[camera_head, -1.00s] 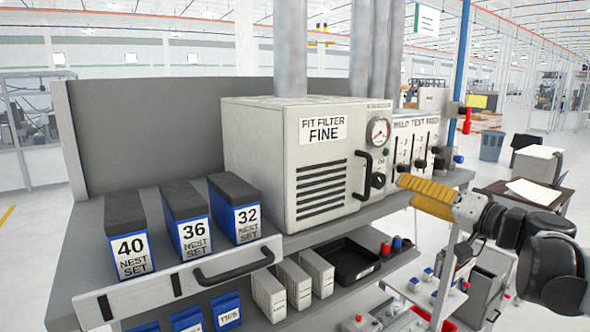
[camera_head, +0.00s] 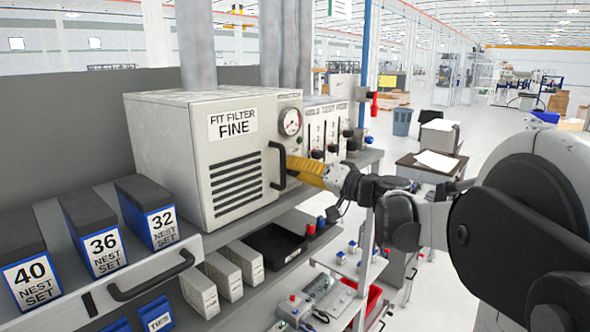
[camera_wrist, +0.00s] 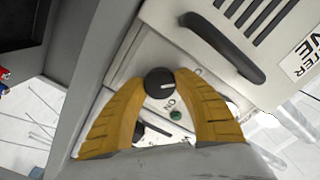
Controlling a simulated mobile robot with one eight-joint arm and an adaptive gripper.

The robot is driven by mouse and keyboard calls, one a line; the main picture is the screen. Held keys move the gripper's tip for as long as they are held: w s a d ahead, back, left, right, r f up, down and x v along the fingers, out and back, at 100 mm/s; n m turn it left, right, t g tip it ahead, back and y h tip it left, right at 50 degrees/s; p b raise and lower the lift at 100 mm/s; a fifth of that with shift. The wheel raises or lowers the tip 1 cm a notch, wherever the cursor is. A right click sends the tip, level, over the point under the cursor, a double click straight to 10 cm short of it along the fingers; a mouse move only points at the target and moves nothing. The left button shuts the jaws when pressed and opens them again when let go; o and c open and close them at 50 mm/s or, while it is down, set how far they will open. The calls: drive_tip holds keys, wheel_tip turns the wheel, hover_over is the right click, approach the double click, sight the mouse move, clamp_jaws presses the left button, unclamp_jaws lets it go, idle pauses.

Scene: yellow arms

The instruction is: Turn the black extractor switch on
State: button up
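The black extractor switch (camera_wrist: 159,83) is a round knob with a white mark on the pale front panel of the grey-white fit filter unit (camera_head: 160,125). In the wrist view the yellow fingers of my gripper (camera_wrist: 160,82) stand on both sides of the knob, and their tips appear to touch it. The white mark lies nearly level in that picture. An "ON" label and a green round part (camera_wrist: 176,114) sit just below it. In the head view my gripper (camera_head: 292,165) is at the unit's front face and hides the knob.
A black handle (camera_head: 279,167) on the unit stands close to my gripper, and a round gauge (camera_head: 289,121) sits above. A weld test panel (camera_head: 325,125) with small black knobs is to the right. A shelf below holds a black tray (camera_head: 274,243).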

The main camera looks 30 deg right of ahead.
drive_tip(key=shift+m, duration=0.3)
drive_tip(key=shift+c, duration=0.3)
drive_tip(key=m+b, duration=0.2)
drive_tip(key=m, duration=0.1)
drive_tip(key=shift+f+m, duration=0.1)
drive_tip(key=shift+m, duration=0.2)
drive_tip(key=m+b, duration=0.2)
drive_tip(key=m, duration=0.2)
drive_tip(key=shift+m, duration=0.3)
drive_tip(key=m+b, duration=0.2)
drive_tip(key=m, duration=0.2)
drive_tip(key=shift+m, duration=0.3)
drive_tip(key=shift+m+b, duration=0.5)
drive_tip(key=shift+m, duration=1.7)
drive_tip(key=o, duration=1.2)
drive_tip(key=shift+c, duration=0.2)
